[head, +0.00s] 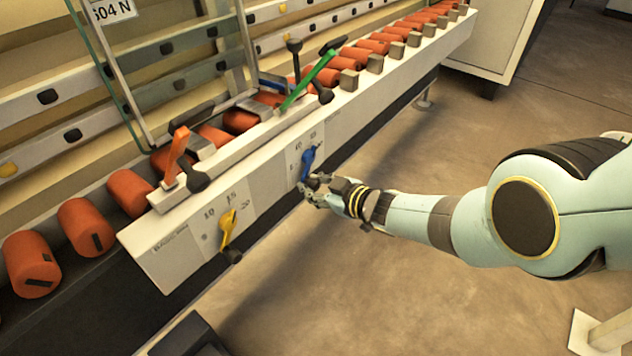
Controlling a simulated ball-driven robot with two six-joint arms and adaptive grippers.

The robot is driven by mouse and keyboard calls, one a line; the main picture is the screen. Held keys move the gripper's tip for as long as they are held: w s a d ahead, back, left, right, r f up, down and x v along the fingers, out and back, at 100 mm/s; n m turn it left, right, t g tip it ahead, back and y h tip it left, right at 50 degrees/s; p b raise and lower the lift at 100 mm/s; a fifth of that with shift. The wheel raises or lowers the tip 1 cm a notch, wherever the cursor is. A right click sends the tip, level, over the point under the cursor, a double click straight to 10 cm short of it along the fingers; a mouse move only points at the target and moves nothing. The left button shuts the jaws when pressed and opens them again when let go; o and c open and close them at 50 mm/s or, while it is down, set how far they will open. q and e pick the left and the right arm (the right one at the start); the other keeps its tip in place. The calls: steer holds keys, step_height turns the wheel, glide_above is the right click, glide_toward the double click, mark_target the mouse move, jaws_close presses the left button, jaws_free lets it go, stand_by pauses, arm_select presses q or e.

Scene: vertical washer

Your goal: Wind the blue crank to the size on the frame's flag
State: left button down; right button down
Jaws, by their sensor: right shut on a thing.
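The blue crank (308,160) is on the front face of the white beam, in front of a pale scale plate with small printed numbers. My right gripper (311,187) is at the crank's lower end and shut on it, with its fingers hiding that end. The crank's blue arm points up from the gripper. A white flag (112,10) at the top left is cut off by the picture edge; it reads about "504 N", the first character unclear. My left gripper is not in view.
A yellow crank (228,228) with its own scale is lower left on the same beam (165,258). An orange lever (175,155) and a green lever (310,80) stand above. Red rollers (86,226) line the conveyor. Open floor lies below right.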

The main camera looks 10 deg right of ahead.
stand_by(0.4)
steer(key=c, duration=1.1)
jaws_free()
steer(key=shift+s, duration=0.15)
steer(key=shift+s+d+r, duration=0.15)
steer(key=shift+s, duration=0.2)
steer(key=s+d, duration=0.6)
steer(key=s, duration=0.4)
steer(key=shift+s+d, duration=0.15)
steer(key=shift+d, duration=0.1)
steer(key=shift+r, duration=0.1)
